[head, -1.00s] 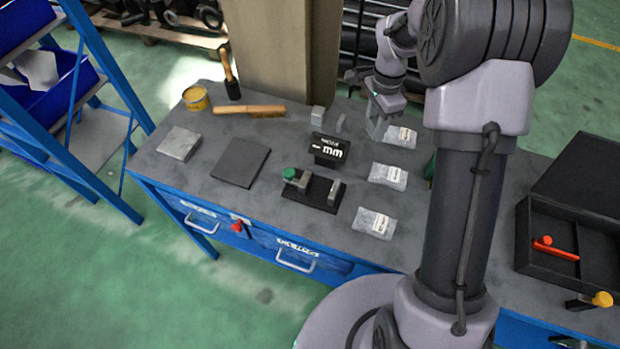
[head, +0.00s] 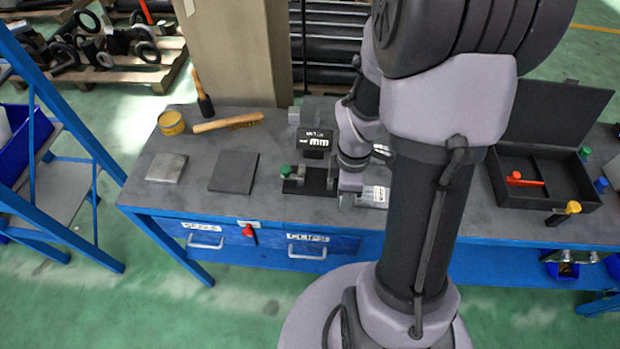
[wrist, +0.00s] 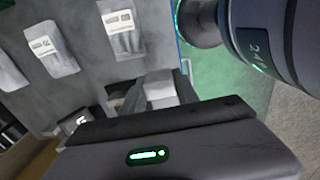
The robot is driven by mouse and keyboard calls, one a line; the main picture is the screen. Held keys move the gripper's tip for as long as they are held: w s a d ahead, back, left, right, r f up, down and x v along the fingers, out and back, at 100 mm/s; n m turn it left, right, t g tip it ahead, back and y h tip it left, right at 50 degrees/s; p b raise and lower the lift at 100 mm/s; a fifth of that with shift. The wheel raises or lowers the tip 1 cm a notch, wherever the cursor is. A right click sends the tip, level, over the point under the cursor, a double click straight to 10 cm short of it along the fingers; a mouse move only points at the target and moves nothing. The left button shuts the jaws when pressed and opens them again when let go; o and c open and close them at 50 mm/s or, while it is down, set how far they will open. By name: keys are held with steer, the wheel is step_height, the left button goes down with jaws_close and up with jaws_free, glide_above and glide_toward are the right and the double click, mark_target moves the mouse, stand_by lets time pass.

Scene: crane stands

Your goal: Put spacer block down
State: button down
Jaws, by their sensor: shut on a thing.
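My gripper (head: 348,198) is low over the front of the bench, just right of the black fixture (head: 312,186) with the green knob (head: 286,170). In the wrist view my gripper (wrist: 157,92) is shut on a light grey block (wrist: 160,90), the spacer block, which shows between the two fingers. In the head view the wrist and fingers largely hide the block. I cannot tell whether its underside touches the bench.
Labelled grey packets (wrist: 122,30) lie close to my gripper. A black "mm" display (head: 314,142) stands behind the fixture. A dark square plate (head: 233,172) and a steel plate (head: 166,167) lie left. An open black case (head: 545,190) is right. Bare bench lies between these plates.

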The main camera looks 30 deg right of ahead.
steer(key=b, duration=0.1)
glide_above(316, 180)
steer(key=shift+f, duration=0.6)
step_height(316, 180, down, 4)
steer(key=shift+r+b, duration=0.25)
steer(key=shift+b, duration=0.75)
steer(key=shift+f, duration=0.15)
steer(key=c, duration=0.9)
jaws_free()
